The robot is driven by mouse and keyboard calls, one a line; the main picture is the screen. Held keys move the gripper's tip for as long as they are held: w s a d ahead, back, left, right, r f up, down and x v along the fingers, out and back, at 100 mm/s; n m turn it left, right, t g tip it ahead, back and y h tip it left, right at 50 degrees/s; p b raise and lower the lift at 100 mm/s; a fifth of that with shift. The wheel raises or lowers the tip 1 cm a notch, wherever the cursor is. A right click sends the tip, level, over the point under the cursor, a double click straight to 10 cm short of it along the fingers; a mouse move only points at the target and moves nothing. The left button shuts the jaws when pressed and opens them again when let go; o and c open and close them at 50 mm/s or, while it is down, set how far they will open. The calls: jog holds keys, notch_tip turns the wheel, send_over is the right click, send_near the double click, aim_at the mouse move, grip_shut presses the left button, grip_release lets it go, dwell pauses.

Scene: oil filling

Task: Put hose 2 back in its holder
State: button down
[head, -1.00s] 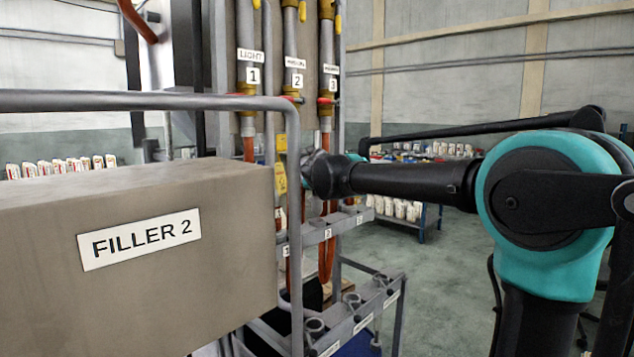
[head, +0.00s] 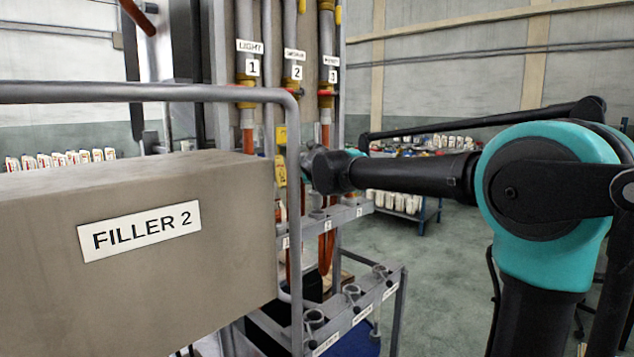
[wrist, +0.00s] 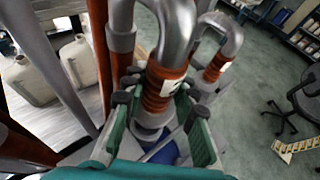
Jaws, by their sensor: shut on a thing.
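In the wrist view my gripper (wrist: 160,98), with green fingers, is shut around the orange ribbed grip of a hose nozzle (wrist: 163,90), which has a bent grey metal pipe. I cannot read a number on it. A grey round piece (wrist: 150,132) lies below the grip; I cannot tell if the nozzle touches it. In the head view my gripper is hidden behind the grey upright and my wrist. A grey holder rack (head: 345,211) with small number labels stands just beyond. Filling column 2 (head: 297,73) stands between columns 1 and 3.
A second hose nozzle (wrist: 216,70) with a white label is close on the right. A big box marked FILLER 2 (head: 120,285) and a grey rail (head: 130,94) fill the left. Lower ring holders (head: 352,290) stand in front. Open floor (head: 440,270) is at right.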

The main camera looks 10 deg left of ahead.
aim_at(317, 196)
jog(key=shift+f, duration=1.55)
jog(key=shift+f, duration=0.1)
jog(key=shift+f, duration=1.1)
jog(key=c, duration=1)
grip_release()
jog(key=shift+s, duration=0.15)
